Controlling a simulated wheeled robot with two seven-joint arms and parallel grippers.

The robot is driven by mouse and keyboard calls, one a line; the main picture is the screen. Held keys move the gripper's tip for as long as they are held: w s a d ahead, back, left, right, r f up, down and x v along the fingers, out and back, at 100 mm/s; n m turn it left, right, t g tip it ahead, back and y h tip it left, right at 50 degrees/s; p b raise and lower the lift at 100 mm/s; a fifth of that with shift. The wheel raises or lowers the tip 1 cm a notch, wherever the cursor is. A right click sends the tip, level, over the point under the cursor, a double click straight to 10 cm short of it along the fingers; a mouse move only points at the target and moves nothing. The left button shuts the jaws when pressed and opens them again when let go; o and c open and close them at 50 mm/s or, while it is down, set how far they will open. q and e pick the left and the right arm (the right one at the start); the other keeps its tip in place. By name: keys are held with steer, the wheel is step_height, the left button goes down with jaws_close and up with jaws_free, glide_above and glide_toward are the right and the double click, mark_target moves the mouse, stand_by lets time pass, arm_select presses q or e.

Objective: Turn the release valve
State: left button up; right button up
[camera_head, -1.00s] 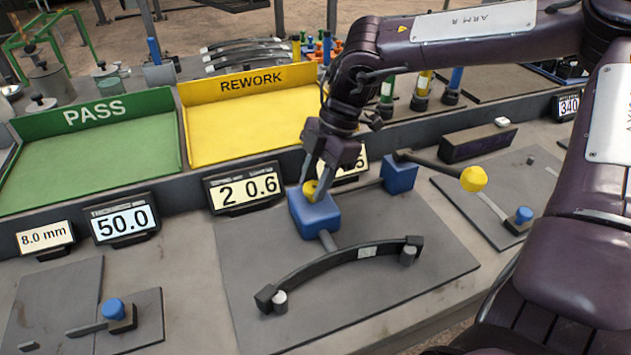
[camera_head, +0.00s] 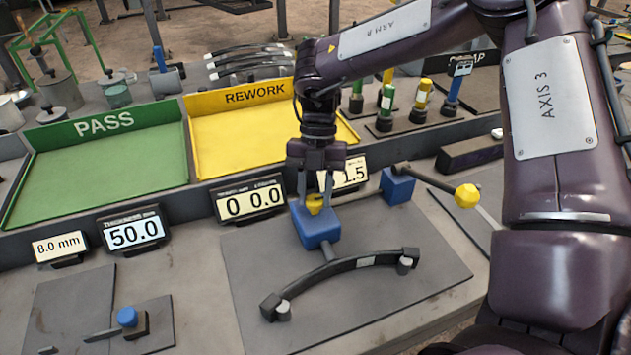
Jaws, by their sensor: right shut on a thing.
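The yellow release valve (camera_head: 315,205) sits on top of a blue block (camera_head: 318,232) on the middle grey plate. My right gripper (camera_head: 318,200) comes down from above and is shut on the valve, with a finger on either side of it. A short rod runs from the block to a dark curved leaf spring (camera_head: 340,272), which rests on two small posts. A lever with a yellow ball knob (camera_head: 467,196) extends from a second blue block (camera_head: 397,186). The display (camera_head: 249,203) behind the plate reads 0 and 0.0. My left gripper is not in view.
A green PASS tray (camera_head: 100,165) and a yellow REWORK tray (camera_head: 250,130) stand empty behind the displays. A 50.0 display (camera_head: 135,230) and a blue-knobbed gauge (camera_head: 127,317) are at left. My right arm covers the right side.

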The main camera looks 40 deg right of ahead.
steer(key=shift+w+r+n+p, duration=0.1)
steer(key=shift+n+p, duration=0.6)
steer(key=shift+p, duration=0.1)
steer(key=o, duration=1)
steer(key=shift+c, duration=0.2)
steer(key=p+v, duration=0.2)
steer(key=v, duration=0.5)
steer(key=shift+w+r, duration=0.2)
steer(key=shift+r, duration=0.1)
